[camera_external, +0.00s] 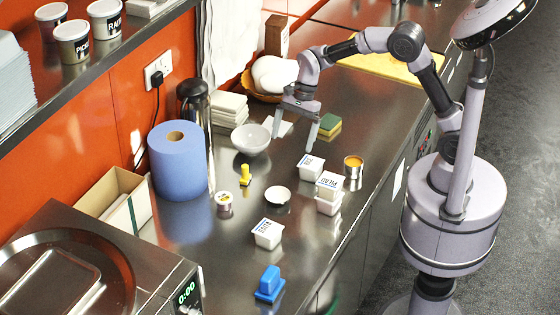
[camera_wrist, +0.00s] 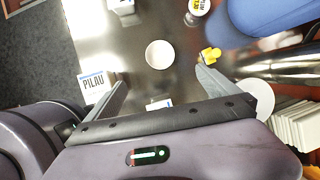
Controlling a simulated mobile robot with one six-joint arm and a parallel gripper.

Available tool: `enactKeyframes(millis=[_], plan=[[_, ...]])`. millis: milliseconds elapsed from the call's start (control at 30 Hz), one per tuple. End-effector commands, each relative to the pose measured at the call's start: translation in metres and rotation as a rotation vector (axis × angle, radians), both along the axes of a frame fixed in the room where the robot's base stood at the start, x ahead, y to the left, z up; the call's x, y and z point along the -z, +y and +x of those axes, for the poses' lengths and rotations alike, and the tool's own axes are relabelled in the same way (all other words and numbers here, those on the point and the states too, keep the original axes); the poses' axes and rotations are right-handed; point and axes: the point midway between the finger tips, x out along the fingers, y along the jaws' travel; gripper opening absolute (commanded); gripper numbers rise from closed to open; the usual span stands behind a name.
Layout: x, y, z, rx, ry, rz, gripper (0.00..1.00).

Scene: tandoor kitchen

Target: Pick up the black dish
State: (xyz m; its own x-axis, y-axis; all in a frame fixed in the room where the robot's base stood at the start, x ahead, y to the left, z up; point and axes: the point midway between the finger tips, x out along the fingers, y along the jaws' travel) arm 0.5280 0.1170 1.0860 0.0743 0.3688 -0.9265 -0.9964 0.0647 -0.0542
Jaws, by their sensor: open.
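A small round dish (camera_external: 277,194) lies on the steel counter; its top looks pale and a dark edge shows below it. It is the only small dish of that kind that I see, and no plainly black dish shows. In the wrist view the dish (camera_wrist: 160,54) looks pale and lies ahead of the fingers, between their lines. My gripper (camera_external: 294,138) is open and empty above the counter, behind the dish and apart from it. In the wrist view both fingers of my gripper (camera_wrist: 161,80) stand wide apart.
White labelled tubs (camera_external: 310,167) and a tin (camera_external: 353,166) stand right of the dish. A white bowl (camera_external: 251,139), yellow stamp-like object (camera_external: 245,174) and small cup (camera_external: 224,199) stand left. A blue roll (camera_external: 178,160) stands farther left. Another tub (camera_external: 267,234) stands in front.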

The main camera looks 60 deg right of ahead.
Motion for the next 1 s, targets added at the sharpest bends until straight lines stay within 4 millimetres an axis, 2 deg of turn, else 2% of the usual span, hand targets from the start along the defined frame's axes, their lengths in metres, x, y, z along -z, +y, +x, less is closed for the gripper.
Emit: enactKeyframes(millis=[100,167,433,500,733,900,1000], plan=[[0.022,0.007,0.012,0.063,0.053,0.016,1.00],[0.035,0.011,0.013,0.070,0.059,0.017,1.00],[0.111,0.041,0.015,0.068,0.058,0.016,1.00],[0.123,0.046,0.016,0.068,0.057,0.015,1.00],[0.144,0.053,0.016,0.068,0.056,0.016,1.00],[0.179,0.062,0.013,0.067,0.056,0.015,1.00],[0.185,0.066,0.014,0.068,0.055,0.015,1.00]])
